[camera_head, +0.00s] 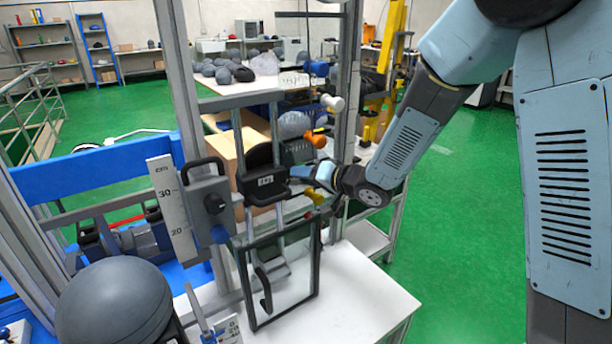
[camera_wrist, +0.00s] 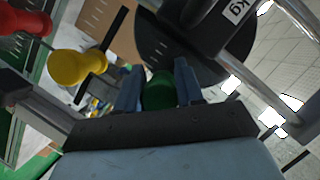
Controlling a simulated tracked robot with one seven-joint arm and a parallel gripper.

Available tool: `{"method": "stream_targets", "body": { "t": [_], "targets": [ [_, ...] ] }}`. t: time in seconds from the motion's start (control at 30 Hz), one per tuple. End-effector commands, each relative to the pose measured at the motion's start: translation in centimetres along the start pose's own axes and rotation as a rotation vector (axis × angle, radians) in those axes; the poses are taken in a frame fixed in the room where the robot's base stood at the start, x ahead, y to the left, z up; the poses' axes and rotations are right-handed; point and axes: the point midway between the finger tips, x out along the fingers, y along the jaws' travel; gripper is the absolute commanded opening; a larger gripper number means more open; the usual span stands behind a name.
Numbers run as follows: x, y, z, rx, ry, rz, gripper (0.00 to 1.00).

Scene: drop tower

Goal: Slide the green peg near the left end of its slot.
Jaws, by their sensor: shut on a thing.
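The green peg (camera_wrist: 159,90) shows its rounded end between the two blue fingers of my gripper (camera_wrist: 158,86) in the wrist view. The fingers are closed on its sides. In the head view my gripper (camera_head: 303,172) reaches in from the right, beside the black weight, and I cannot make out the green peg there. The peg's slot is hidden, so I cannot tell where along it the peg stands.
A black round weight (camera_wrist: 154,47) marked kg is right beyond the fingers. A yellow peg (camera_wrist: 78,67) and a red peg (camera_wrist: 22,22) stick out to the left. A framed clear door (camera_head: 283,277) stands below my gripper.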

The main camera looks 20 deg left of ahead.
Motion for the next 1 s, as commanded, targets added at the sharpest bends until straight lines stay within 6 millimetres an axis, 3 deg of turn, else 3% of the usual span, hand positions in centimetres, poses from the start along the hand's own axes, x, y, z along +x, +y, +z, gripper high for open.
{"method": "stream_targets", "body": {
  "t": [0.03, 0.27, 0.57, 0.77, 1.0],
  "targets": [
    [0.1, 0.0, 0.8, 0.001, -0.015, 0.001, 0.39],
    [0.1, 0.0, 0.5, 0.001, -0.009, 0.000, 0.60],
    [-0.2, 0.0, 0.2, 0.001, -0.005, 0.001, 0.60],
    [-2.6, 0.1, 0.1, 0.001, -0.003, 0.002, 0.60],
    [-7.4, 0.1, 0.1, 0.001, -0.002, 0.001, 0.60]
  ]
}}
